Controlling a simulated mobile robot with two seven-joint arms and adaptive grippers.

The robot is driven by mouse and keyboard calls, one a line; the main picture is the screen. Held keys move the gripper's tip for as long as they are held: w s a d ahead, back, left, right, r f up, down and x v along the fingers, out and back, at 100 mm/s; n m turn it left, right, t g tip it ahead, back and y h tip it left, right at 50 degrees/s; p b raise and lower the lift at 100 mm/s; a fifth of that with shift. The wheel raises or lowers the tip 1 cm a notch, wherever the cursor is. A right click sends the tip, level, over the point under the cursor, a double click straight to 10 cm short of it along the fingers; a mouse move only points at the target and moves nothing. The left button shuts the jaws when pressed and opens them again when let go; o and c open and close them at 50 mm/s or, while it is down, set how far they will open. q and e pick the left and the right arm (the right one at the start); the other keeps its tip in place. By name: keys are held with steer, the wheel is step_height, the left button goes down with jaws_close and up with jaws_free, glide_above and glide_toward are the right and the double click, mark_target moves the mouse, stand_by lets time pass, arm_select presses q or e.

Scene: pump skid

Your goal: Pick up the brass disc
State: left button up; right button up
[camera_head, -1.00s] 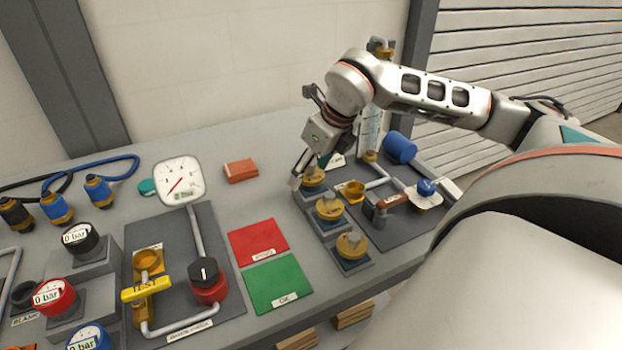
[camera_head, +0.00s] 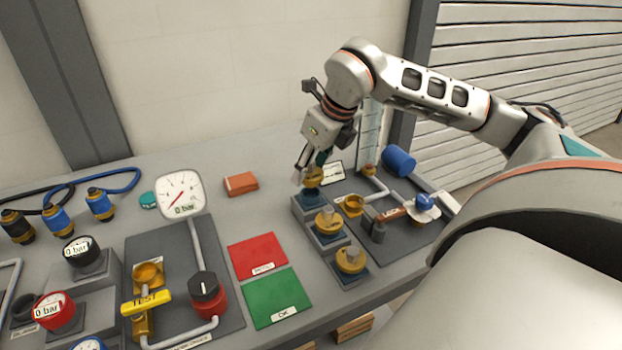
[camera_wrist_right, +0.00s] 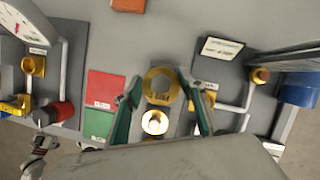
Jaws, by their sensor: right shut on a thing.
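The brass disc (camera_head: 314,176) is a hexagonal brass piece with a marked face. My right gripper (camera_head: 313,181) is shut on it and holds it just above the blue seat on the rear grey step. In the right wrist view the disc (camera_wrist_right: 161,84) sits between the two green-lined fingers of the right gripper (camera_wrist_right: 163,90). Two similar brass discs, the middle one (camera_head: 328,222) and the front one (camera_head: 350,260), stay on their stands. My left gripper is not seen in the head view.
A red mat (camera_head: 257,254) and a green mat (camera_head: 277,296) lie left of the stands. A pipe assembly with a blue cylinder (camera_head: 399,161) stands close on the right. A gauge (camera_head: 180,193) and an orange block (camera_head: 240,184) are at the left. Bare bench lies behind the mats.

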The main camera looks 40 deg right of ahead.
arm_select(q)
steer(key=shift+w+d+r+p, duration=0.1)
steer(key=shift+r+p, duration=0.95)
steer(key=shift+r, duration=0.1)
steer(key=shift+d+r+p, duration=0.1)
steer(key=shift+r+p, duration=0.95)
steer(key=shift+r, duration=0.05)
arm_select(e)
step_height(320, 180, up, 16)
steer(key=shift+f, duration=0.15)
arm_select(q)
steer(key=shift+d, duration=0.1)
